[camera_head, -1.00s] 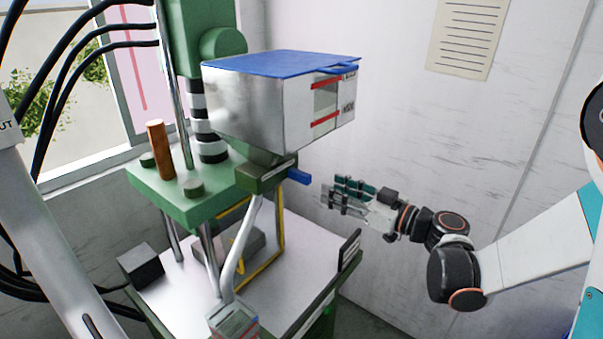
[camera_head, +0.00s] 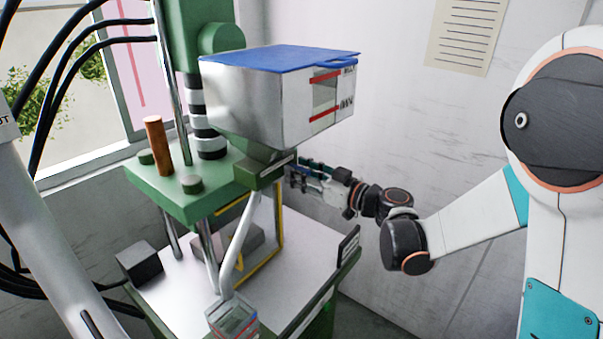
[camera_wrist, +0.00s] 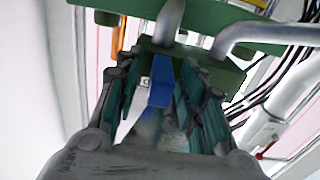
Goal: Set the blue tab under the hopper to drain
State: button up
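The metal hopper (camera_head: 240,105) with a blue lid stands on the green machine. Under it is a green block (camera_head: 268,172). In the wrist view the blue tab (camera_wrist: 161,82) sticks out from this green block (camera_wrist: 205,75) toward me. My gripper (camera_head: 300,175) is at the block's right side in the head view. In the wrist view my gripper (camera_wrist: 160,98) is open, with its teal-padded fingers on either side of the tab and a gap visible on both sides. In the head view the tab is mostly hidden by my fingers.
A grey chute pipe (camera_head: 240,240) runs down from the block to a clear box (camera_head: 232,318) at the table's front. A small black-framed panel (camera_head: 348,246) stands at the table's right edge. The white wall (camera_head: 440,130) is behind my arm.

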grip_shut()
jog(key=s+a, duration=0.1)
jog(key=s, duration=0.1)
jog(key=s+a, duration=0.2)
jog(key=s+a+b, duration=0.1)
jog(key=s+a, duration=0.1)
jog(key=shift+s, duration=0.3)
jog(key=shift+o, duration=0.3)
grip_release()
jog(key=shift+a, duration=0.1)
jog(key=shift+s+a, duration=0.1)
jog(key=shift+s, duration=0.05)
jog(key=v, duration=1.2)
jog(key=shift+f, duration=0.1)
